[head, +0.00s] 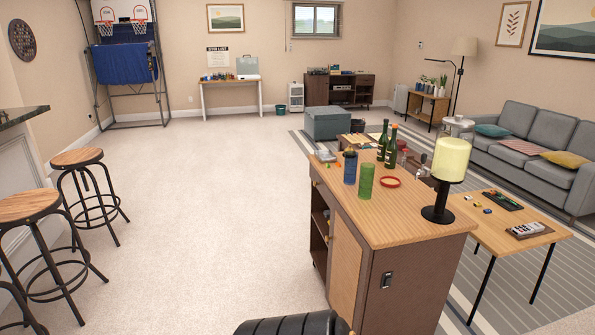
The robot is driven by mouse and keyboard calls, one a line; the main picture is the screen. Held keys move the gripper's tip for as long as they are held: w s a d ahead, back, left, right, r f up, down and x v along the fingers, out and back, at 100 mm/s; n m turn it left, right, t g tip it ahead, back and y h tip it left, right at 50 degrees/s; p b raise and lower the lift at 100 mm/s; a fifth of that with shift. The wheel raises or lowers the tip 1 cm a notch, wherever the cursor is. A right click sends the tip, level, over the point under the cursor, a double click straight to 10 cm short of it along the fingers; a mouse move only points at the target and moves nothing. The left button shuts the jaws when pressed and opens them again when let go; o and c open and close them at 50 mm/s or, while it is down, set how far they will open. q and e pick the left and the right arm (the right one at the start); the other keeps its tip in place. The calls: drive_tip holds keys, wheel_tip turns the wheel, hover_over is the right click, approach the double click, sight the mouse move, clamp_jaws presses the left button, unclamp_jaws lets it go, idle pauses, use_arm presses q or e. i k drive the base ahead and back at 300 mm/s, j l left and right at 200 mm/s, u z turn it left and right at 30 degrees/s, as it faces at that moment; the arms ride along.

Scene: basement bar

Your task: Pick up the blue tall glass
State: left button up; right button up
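The blue tall glass (350,167) stands upright on the wooden top of a cabinet (430,225), near its left edge. A green tall glass (366,180) stands close beside it, to the right and slightly nearer to me. The blue glass is fully above the cabinet top, with its base close to the green glass. Neither of my grippers shows in the head view.
A side table (505,225) adjoins at right. Bar stools (78,158) stand at left. Open carpet (200,200) lies left of the cabinet.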

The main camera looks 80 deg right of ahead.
sight(351, 157)
drive_tip(key=z, duration=3.15)
drive_tip(key=i+j+z, duration=0.15)
drive_tip(key=i+j, duration=0.2)
drive_tip(key=i+j+z, duration=0.15)
drive_tip(key=i+j, duration=0.25)
drive_tip(key=i+j+z, duration=0.15)
drive_tip(key=i+j, duration=0.2)
drive_tip(key=i+j+z, duration=0.1)
drive_tip(key=i+j, duration=0.2)
drive_tip(key=j, duration=0.25)
drive_tip(key=i+j+z, duration=0.15)
drive_tip(key=i+j, duration=0.15)
drive_tip(key=j, duration=0.2)
